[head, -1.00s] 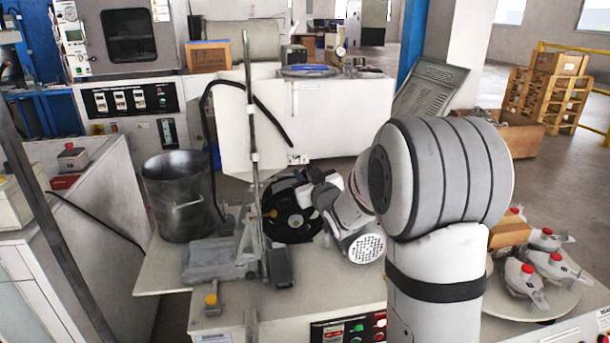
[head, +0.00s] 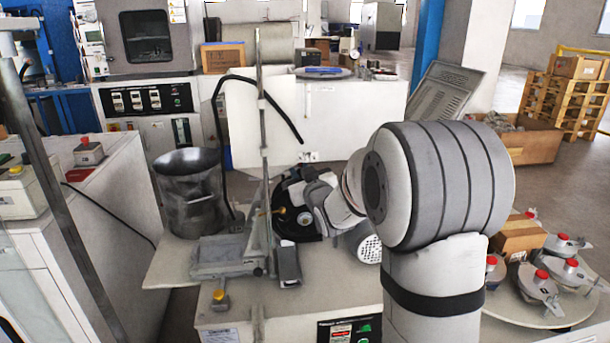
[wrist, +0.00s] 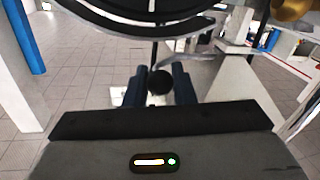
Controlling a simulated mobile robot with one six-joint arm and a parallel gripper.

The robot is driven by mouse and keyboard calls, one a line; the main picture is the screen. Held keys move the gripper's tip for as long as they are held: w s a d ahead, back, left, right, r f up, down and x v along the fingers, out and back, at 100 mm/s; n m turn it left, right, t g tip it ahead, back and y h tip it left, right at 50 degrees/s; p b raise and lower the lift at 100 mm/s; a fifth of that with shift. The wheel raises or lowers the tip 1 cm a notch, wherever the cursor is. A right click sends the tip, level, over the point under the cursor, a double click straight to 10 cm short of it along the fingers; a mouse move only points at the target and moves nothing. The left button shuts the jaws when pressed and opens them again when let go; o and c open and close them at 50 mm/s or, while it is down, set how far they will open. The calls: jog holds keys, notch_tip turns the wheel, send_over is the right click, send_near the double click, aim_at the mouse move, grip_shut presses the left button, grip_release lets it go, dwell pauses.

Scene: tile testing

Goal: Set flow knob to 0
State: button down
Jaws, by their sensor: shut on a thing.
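In the wrist view, a small black ball-shaped knob (wrist: 159,82) sits between the two dark blue fingers of my gripper (wrist: 158,76), which is shut on it. A thin dark stem rises above the knob. I cannot read any scale or number on it. In the head view, my wrist reaches left to the black round wheel housing (head: 308,226) of the bench machine. The fingers and held knob cannot be made out there. A yellow knob (head: 281,211) shows at the front of the housing, left of my wrist.
A grey metal bucket (head: 188,200) stands left of the machine. An upright post (head: 263,130) rises in front of the wheel housing. A yellow-topped button (head: 219,296) is at the bench's front corner. A round table (head: 520,311) with several red-knobbed parts is at right.

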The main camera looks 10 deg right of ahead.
jog(key=c, duration=1.6)
grip_release()
jog(key=shift+a, duration=0.45)
jog(key=o, duration=0.3)
jog(key=shift+d, duration=0.2)
jog(key=shift+s+r, duration=0.1)
jog(key=shift+s, duration=0.2)
jog(key=s, duration=0.2)
jog(key=s+p, duration=0.1)
jog(key=s, duration=0.1)
jog(key=s+d+p, duration=0.1)
jog(key=s, duration=0.2)
jog(key=shift+s, duration=0.1)
